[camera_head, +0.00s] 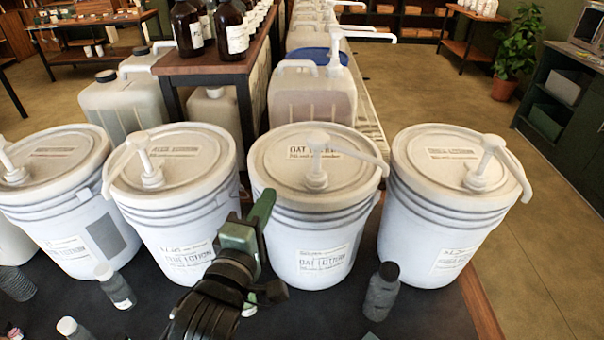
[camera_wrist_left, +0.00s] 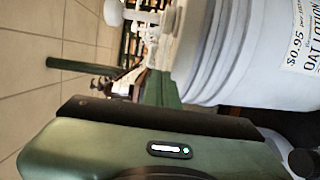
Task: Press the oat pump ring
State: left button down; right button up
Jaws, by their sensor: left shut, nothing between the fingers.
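The oat lotion bucket (camera_head: 312,235) is white with a lid lettered OAT and stands third from the left. Its white pump (camera_head: 317,165) rises from the lid, with a ring at its base (camera_head: 315,181) and a spout pointing right. My left gripper (camera_head: 265,200) is green, shut and empty, in front of the bucket's left side with its tip below the lid's rim. In the left wrist view the oat bucket (camera_wrist_left: 245,50) appears sideways beside the gripper (camera_wrist_left: 158,92), and a white pump (camera_wrist_left: 140,17) shows at the top. My right gripper is out of view.
Similar pump buckets stand on both sides, one at left (camera_head: 185,235) and one at right (camera_head: 435,235). A dark bottle (camera_head: 381,292) stands in front of the oat bucket. Small bottles (camera_head: 115,287) are at front left. Jugs and a shelf with brown bottles (camera_head: 187,28) stand behind.

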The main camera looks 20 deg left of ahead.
aim_at(302, 181)
pick_arm(q)
jog(key=w, duration=0.9)
jog(key=shift+a+r, duration=0.15)
jog(key=shift+a, duration=0.05)
jog(key=d, duration=0.1)
jog(key=w+d+p, duration=0.1)
jog(key=d, duration=0.1)
jog(key=shift+w+d+p, duration=0.15)
jog(key=shift+d+p, duration=0.15)
jog(key=shift+d, duration=0.2)
jog(key=shift+f, duration=0.2)
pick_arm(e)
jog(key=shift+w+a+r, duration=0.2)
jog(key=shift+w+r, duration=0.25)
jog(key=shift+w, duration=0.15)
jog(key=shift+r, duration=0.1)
